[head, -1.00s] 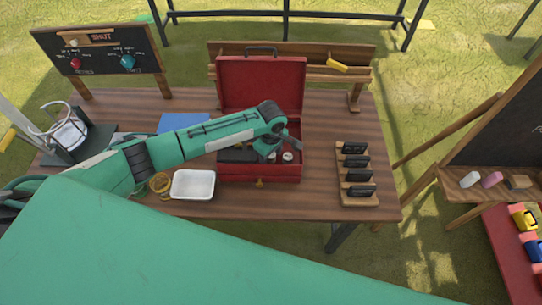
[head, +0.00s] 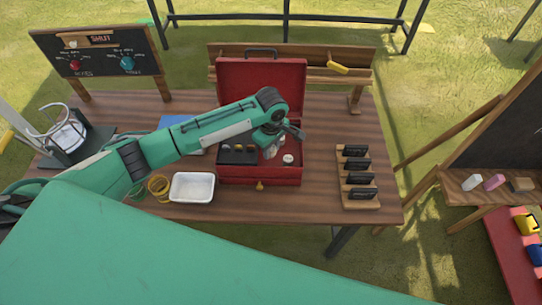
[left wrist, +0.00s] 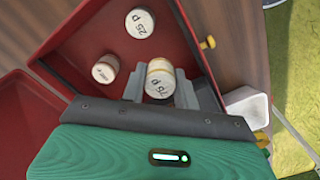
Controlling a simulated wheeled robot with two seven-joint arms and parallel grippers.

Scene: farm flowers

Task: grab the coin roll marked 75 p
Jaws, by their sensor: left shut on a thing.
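The coin roll marked 75 p (left wrist: 158,85) is a pale cylinder with a tan band, held between the grey fingers of my left gripper (left wrist: 160,92) in the left wrist view. In the head view my left gripper (head: 284,138) is over the red cash box (head: 259,179), and the held roll is hard to make out there. A roll marked 25 p (left wrist: 139,22) and another roll with unreadable marking (left wrist: 106,69) are in the box, apart from the fingers. My right gripper is not in view.
The box lid (head: 262,80) stands open behind the gripper. A white tray (head: 193,187) is left of the box, beside yellow rings (head: 159,187). A wooden rack with black blocks (head: 357,176) stands at right. Bare table lies between box and rack.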

